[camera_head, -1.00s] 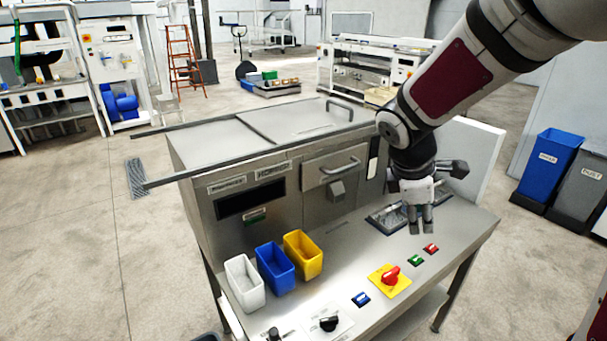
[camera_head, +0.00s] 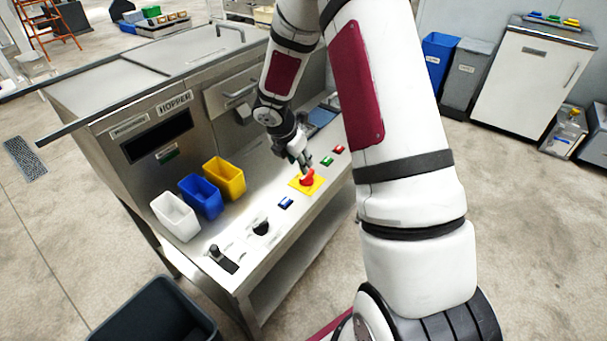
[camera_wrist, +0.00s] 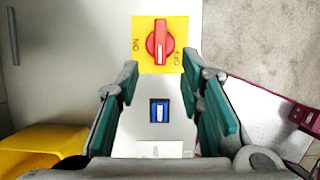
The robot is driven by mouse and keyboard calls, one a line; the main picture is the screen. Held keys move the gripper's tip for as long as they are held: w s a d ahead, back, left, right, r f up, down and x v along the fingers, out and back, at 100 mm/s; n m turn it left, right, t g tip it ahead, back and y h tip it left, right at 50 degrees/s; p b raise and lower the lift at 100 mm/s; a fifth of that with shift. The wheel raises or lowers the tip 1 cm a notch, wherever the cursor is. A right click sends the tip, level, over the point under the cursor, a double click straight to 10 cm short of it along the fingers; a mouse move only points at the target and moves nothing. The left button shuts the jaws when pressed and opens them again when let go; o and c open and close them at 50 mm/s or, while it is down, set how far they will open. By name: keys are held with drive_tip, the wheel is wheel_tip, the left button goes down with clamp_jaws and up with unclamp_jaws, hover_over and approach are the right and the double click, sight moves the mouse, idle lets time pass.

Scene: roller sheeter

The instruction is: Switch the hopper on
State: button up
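The hopper machine (camera_head: 110,150) is a steel unit labelled HOPPER, with a control ledge in front. On the ledge, a red rotary knob (camera_head: 307,176) sits on a yellow plate (camera_head: 318,187). In the wrist view the knob (camera_wrist: 160,42) has its white mark upright in the picture, with ON lettered on the left and OFF on the lower right. My gripper (camera_head: 304,161) is just above and beside the knob in the head view. In the wrist view my gripper (camera_wrist: 160,72) is open and empty, fingers apart, with the knob ahead between the fingertip directions. Contact cannot be told.
A blue button (camera_head: 286,203), a green button (camera_head: 327,162) and a red button (camera_head: 338,149) flank the knob. A black knob (camera_head: 262,228) and a black lever (camera_head: 222,258) are nearer. White (camera_head: 175,215), blue (camera_head: 201,197) and yellow (camera_head: 224,178) bins stand on the ledge.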

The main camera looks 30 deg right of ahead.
sight(305, 177)
drive_tip(key=x, duration=0.8)
clamp_jaws()
